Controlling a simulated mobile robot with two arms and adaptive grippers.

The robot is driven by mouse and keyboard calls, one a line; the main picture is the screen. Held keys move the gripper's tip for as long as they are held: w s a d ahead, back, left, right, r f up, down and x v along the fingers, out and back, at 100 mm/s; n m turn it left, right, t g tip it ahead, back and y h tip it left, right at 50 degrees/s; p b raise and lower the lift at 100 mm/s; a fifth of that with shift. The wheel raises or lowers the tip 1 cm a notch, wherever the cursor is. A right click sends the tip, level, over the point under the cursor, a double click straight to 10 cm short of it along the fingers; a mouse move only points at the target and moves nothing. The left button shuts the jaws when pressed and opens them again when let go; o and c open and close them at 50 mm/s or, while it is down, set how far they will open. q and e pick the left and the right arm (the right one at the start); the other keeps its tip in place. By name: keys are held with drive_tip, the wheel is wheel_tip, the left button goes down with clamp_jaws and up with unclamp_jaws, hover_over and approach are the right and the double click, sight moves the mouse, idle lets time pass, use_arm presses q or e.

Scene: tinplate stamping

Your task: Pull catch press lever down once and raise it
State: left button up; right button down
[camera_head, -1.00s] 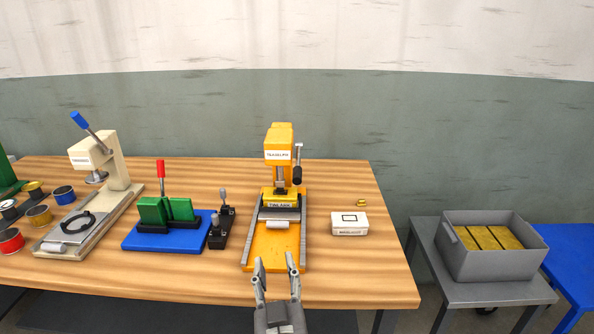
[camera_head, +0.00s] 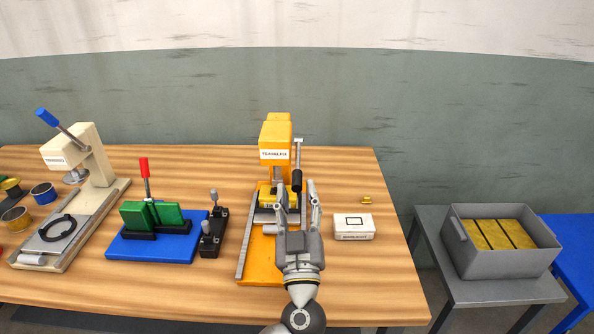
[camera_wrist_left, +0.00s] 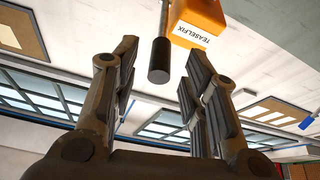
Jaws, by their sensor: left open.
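The yellow press (camera_head: 276,135), labelled with a white tag, stands at the middle of the wooden table. Its lever hangs on its right side and ends in a black handle (camera_head: 297,181). My left gripper (camera_head: 297,192) is open in front of the press, its fingers pointing towards the handle. In the left wrist view the black handle (camera_wrist_left: 159,62) hangs beyond the open fingers, in line with the gap between them and apart from them. A yellow tin (camera_head: 265,194) sits under the press head, partly hidden by my gripper. My right gripper is in no view.
A white box (camera_head: 353,226) and a small gold piece (camera_head: 366,199) lie right of the press. A blue-based green fixture (camera_head: 150,247), a black lever block (camera_head: 213,233) and a cream press (camera_head: 95,155) stand left. A grey bin (camera_head: 499,264) stands beyond the table's right edge.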

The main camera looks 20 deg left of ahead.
sight(296, 168)
use_arm(q)
drive_tip(key=p+x, duration=0.1)
drive_tip(key=x, duration=0.3)
drive_tip(key=shift+w, duration=0.15)
drive_tip(key=shift+c, duration=0.5)
drive_tip(key=c, duration=0.5)
clamp_jaws()
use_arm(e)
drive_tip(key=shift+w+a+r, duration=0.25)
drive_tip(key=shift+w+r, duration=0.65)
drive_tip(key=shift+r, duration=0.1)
